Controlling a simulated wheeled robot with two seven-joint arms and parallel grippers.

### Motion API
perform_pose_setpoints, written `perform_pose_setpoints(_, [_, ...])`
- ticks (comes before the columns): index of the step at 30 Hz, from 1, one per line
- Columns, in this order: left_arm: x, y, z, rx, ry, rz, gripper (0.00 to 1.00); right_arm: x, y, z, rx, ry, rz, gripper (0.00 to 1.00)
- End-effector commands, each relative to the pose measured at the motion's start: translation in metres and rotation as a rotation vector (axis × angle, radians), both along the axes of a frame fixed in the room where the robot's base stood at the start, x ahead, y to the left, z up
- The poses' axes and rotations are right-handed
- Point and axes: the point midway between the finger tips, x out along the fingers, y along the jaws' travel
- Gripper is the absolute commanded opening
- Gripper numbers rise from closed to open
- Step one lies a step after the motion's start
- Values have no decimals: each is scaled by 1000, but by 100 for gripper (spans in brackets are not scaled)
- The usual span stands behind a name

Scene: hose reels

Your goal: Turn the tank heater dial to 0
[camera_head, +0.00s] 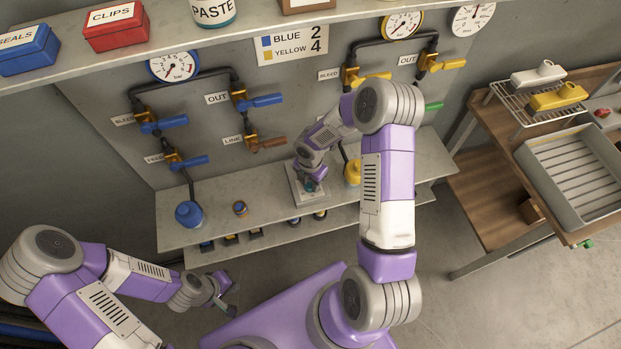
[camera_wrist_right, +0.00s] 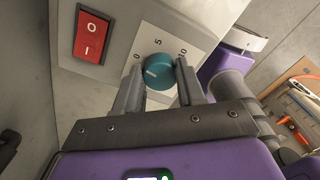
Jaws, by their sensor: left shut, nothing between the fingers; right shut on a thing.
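The tank heater (camera_head: 299,196) is a light grey box on the bench below the pipe panel. In the right wrist view its teal round dial (camera_wrist_right: 158,70) sits on a white plate marked 0, 5 and 10. My right gripper (camera_wrist_right: 160,88) has one finger on each side of the dial and is shut on it. A small pale mark shows on the dial's left part, toward the 0 side; its exact reading is hard to tell. In the head view my right gripper (camera_head: 312,186) covers most of the dial. My left gripper (camera_head: 228,299) is shut and empty at the lower left.
A red rocker switch (camera_wrist_right: 91,33) is beside the dial. Valves and gauges line the panel above. A wooden table with a grey tray (camera_head: 535,165) is at the right.

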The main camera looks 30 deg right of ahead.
Motion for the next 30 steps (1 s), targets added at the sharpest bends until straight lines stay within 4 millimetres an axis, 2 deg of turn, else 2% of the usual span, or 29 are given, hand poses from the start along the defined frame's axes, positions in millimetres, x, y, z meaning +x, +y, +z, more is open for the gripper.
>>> perform_pose_setpoints(9, [0, 0, 9, 0, 0, 0, 0, 0, 0, 0, 0, 1, 131, 9])
perform_pose_setpoints(26, [0, 0, 10, 0, 0, 0, 0, 0, 0, 0, 0, 1, 163, 9])
perform_pose_setpoints(27, [0, 0, 10, 0, 0, 0, 0, 0, 0, 0, -1, 1, 163, 42])
perform_pose_setpoints(30, [0, 0, 10, 0, 0, 0, 0, 0, 0, 0, 0, 1, 163, 57])
